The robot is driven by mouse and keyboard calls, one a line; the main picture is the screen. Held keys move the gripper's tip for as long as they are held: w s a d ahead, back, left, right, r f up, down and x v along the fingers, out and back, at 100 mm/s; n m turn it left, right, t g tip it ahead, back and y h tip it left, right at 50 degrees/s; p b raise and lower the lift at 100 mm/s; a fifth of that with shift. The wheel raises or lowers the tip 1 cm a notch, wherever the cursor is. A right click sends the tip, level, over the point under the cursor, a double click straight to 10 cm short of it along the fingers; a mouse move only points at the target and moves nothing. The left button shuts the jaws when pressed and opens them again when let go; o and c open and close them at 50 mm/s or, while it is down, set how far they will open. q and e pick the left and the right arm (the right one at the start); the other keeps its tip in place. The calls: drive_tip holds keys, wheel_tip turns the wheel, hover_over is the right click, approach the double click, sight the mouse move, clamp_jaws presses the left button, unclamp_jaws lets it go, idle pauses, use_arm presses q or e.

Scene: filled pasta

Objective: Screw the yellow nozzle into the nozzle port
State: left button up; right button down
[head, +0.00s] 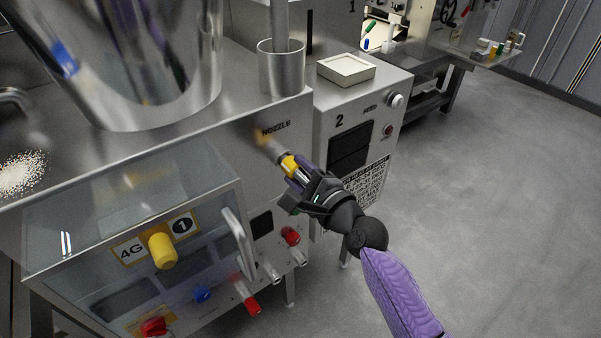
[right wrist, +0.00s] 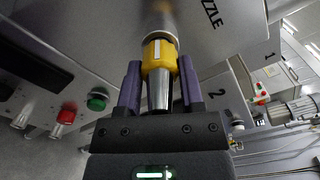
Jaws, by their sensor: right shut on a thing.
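The yellow nozzle (head: 289,163) is between the fingers of my right gripper (head: 293,172). In the right wrist view, the nozzle's yellow collar (right wrist: 160,57) and silver tapered tip (right wrist: 159,92) show between the two purple fingers (right wrist: 159,85). The collar lines up with the silver nozzle port (right wrist: 158,20) beside the word NOZZLE and appears to meet its end; I cannot tell how far it is threaded in. In the head view the port (head: 273,146) sticks out of the steel machine's side. My left gripper is not in view.
A glass-fronted box with a handle (head: 238,245) and a yellow knob (head: 163,251) stands left of my right gripper. A control cabinet marked 2 (head: 359,108) stands behind. The floor (head: 480,200) to the right is clear.

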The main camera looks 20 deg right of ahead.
idle(0.4)
drive_tip(key=shift+c, duration=0.9)
unclamp_jaws()
drive_tip(key=shift+w, duration=0.1)
drive_tip(key=shift+o, duration=0.9)
